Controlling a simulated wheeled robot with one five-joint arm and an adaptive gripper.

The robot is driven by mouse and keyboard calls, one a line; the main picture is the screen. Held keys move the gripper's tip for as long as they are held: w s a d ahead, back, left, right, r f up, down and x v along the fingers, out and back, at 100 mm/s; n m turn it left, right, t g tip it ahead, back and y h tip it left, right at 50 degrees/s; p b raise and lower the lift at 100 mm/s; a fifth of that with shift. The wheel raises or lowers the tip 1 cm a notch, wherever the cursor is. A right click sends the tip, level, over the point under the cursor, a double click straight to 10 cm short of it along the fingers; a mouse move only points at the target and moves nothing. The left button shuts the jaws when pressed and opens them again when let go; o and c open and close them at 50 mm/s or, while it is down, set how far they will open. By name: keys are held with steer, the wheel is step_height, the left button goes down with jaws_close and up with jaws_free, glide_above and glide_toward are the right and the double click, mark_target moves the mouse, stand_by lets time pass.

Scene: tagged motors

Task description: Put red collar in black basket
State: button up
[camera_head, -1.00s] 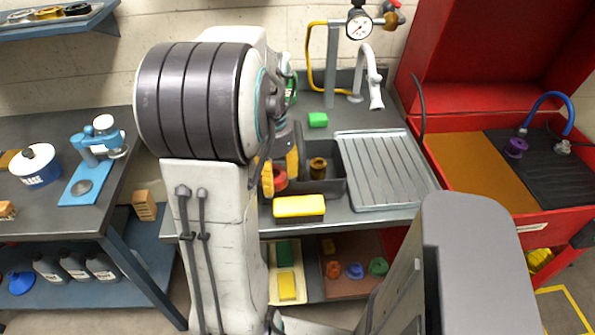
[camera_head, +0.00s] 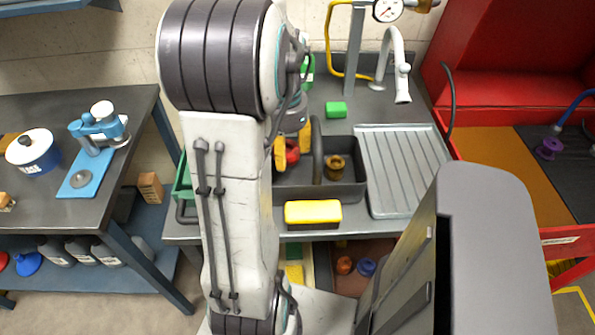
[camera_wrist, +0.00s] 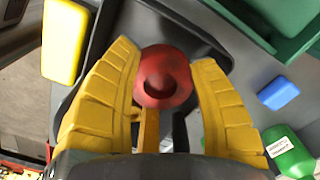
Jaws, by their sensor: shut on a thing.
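The red collar (camera_head: 292,154) is between the yellow fingers of my gripper (camera_head: 292,144) in the head view. In the wrist view the red collar (camera_wrist: 163,80) is round with a dark hollow, and my gripper (camera_wrist: 165,95) is shut on it. My arm hides part of the counter on the left.
A yellow sponge (camera_head: 313,212) lies in front of the basket. A ribbed drainboard (camera_head: 405,170) and a tap (camera_head: 401,75) stand to the right and back. A green block (camera_head: 336,109) lies behind. A green basket (camera_head: 183,178) shows left of my arm.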

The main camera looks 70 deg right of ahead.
mark_target(288, 179)
steer(key=shift+f+b, duration=0.35)
steer(key=shift+f, duration=3.6)
steer(key=shift+f, duration=0.15)
steer(key=o, duration=1.2)
